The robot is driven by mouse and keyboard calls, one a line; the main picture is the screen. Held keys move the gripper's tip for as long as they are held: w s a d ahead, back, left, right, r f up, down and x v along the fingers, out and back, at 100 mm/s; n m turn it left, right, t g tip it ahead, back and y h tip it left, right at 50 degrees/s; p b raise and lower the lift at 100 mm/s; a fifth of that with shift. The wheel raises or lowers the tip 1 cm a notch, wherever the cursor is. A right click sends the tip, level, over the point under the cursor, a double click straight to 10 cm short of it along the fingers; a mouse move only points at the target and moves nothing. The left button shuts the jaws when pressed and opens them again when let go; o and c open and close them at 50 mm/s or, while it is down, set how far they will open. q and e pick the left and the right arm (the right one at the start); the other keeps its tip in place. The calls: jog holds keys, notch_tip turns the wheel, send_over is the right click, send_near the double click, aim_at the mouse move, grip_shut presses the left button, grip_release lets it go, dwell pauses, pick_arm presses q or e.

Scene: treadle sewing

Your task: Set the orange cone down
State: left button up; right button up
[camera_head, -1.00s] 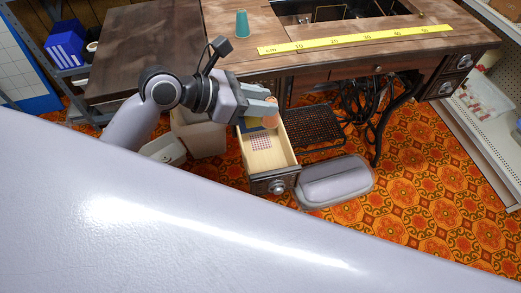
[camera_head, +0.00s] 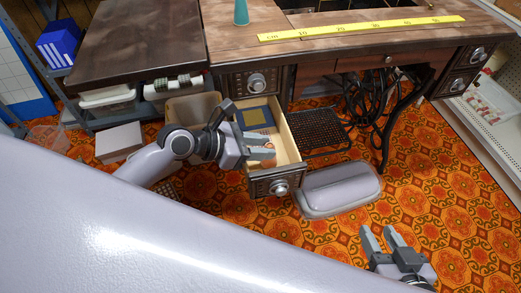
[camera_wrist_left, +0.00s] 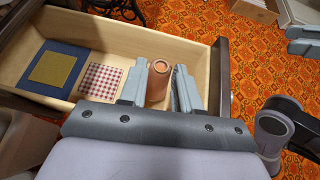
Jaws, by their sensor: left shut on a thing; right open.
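The orange cone (camera_wrist_left: 157,85) is between the fingers of my left gripper (camera_wrist_left: 167,88) in the left wrist view. In the head view my left gripper (camera_head: 271,147) is over the front part of the open drawer (camera_head: 286,138), with the orange cone (camera_head: 268,156) partly hidden by the fingers. The gripper is shut on the cone, which stands near the drawer's inner wall. I cannot tell whether the cone's base touches the drawer floor. My right gripper (camera_head: 382,238) is open and empty over the carpet at the lower right.
In the drawer lie a blue piece with a yellow square (camera_wrist_left: 53,69) and a red-checked cloth (camera_wrist_left: 101,80). A teal cone (camera_head: 241,14) and a yellow ruler (camera_head: 360,28) are on the tabletop. A grey rounded case (camera_head: 339,188) sits beside the drawer front.

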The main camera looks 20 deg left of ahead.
pick_arm(q)
jog(key=shift+f, duration=0.15)
jog(key=shift+f+p, duration=0.3)
jog(key=shift+f, duration=0.1)
jog(key=shift+f, duration=0.1)
jog(key=o, duration=1)
jog(key=shift+o, duration=0.2)
